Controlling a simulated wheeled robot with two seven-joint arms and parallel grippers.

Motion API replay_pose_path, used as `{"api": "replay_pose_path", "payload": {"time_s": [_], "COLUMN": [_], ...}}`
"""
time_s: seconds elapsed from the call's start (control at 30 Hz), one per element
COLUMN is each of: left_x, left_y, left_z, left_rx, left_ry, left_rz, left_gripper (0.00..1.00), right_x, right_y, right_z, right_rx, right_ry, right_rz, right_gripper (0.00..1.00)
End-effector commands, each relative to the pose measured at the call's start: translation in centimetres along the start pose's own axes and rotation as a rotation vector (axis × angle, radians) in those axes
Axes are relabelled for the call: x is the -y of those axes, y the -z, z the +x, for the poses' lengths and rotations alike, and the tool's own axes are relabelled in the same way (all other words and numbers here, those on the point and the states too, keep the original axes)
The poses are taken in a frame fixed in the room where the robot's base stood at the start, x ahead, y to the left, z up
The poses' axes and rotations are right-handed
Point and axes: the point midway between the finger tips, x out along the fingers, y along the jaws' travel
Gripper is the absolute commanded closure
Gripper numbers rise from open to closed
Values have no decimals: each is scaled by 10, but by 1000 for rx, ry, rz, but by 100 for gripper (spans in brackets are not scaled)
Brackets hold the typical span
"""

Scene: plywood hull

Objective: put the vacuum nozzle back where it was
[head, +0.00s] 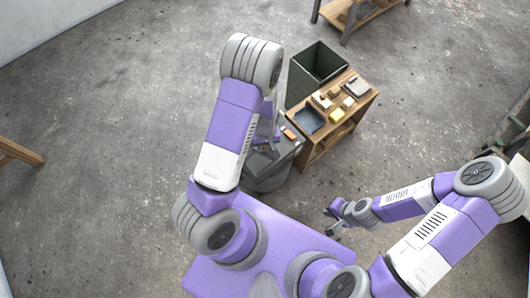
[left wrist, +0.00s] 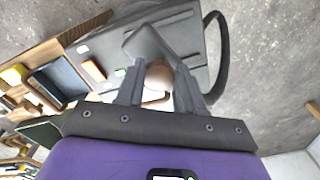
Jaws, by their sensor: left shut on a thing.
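In the left wrist view my left gripper (left wrist: 160,85) is shut on the vacuum nozzle (left wrist: 150,42), a dark grey flat head with a pale round end between the fingers. The nozzle is over the top of the grey vacuum (left wrist: 192,28); I cannot tell whether they touch. A black hose (left wrist: 222,65) loops at the right of the vacuum. In the head view the vacuum (head: 268,183) stands left of the wooden cart, and my left arm partly hides it and the gripper. My right gripper (head: 332,222) hangs low, away from the vacuum, too small to read.
The wooden cart (head: 313,157) carries a dark tray (head: 310,120), a yellow block (head: 337,115) and other small items. A dark green open bin (head: 296,88) stands behind it. A wooden bench (head: 350,20) is at the top.

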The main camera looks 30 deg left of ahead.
Motion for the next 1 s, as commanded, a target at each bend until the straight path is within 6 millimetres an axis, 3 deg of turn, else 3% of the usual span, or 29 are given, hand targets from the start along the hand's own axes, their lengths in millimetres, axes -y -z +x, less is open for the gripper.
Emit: {"api": "replay_pose_path", "payload": {"time_s": [0.03, 0.4, 0.8, 0.83, 1.0], "left_x": [0, 0, 0, 0, 0], "left_y": [0, 0, 0, 0, 0], "left_z": [12, 53, 58, 57, 56], "left_rx": [0, 0, -1, -1, -1], "left_ry": [1, 0, -1, 0, -1], "left_rz": [0, 2, 3, 3, 3], "left_gripper": [88, 88, 88, 60, 38], "right_x": [-2, -8, -9, -9, -9], "right_y": [0, 1, 1, 1, 1], "right_z": [6, 22, 24, 24, 23], "right_rx": [0, 0, 0, 0, 0], "right_ry": [0, 0, 0, 0, 0], "right_rz": [0, 0, 0, 0, 0], "right_gripper": [100, 100, 100, 100, 100]}}
